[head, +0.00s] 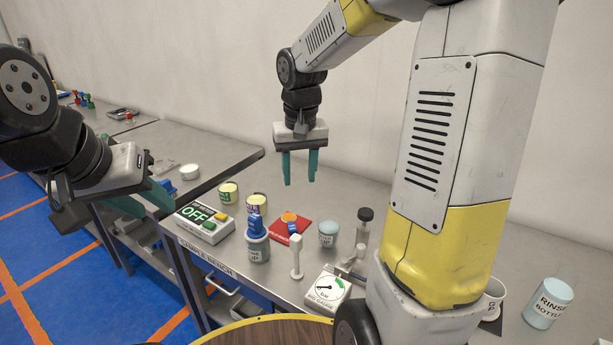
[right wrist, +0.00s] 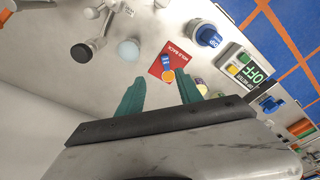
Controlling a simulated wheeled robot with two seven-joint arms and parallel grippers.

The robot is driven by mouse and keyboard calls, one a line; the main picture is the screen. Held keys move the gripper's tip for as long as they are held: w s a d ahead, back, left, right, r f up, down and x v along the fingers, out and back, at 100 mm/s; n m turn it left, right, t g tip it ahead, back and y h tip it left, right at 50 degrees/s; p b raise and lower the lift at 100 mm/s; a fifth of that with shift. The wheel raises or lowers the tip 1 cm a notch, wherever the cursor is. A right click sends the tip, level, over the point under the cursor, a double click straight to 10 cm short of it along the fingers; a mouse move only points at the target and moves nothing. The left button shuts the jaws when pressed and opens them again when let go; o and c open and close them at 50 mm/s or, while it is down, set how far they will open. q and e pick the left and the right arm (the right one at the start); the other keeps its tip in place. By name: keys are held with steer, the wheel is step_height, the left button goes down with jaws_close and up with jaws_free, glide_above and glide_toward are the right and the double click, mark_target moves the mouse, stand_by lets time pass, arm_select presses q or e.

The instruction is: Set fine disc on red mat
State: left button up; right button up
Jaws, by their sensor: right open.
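The red mat (head: 278,233) lies flat on the grey bench, and it also shows in the right wrist view (right wrist: 158,70). An orange disc (head: 289,217) and a small blue piece (head: 294,229) are on it. I cannot tell from any readable label which piece is the fine disc. My right gripper (head: 299,182) is open and empty, pointing down above the bench behind the mat; its fingers show in the right wrist view (right wrist: 160,97). My left gripper (head: 156,206) is open and empty at the left, over the bench's left end.
A rinse bottle (head: 548,303) stands far right.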

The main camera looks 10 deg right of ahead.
steer(key=s+r+t+y, duration=0.1)
steer(key=s+r, duration=0.3)
steer(key=s, duration=0.4)
steer(key=s+d+r+t+y, duration=0.1)
steer(key=s+r+t, duration=0.2)
steer(key=s, duration=0.6)
steer(key=shift+r+t, duration=0.3)
steer(key=shift+r, duration=0.15)
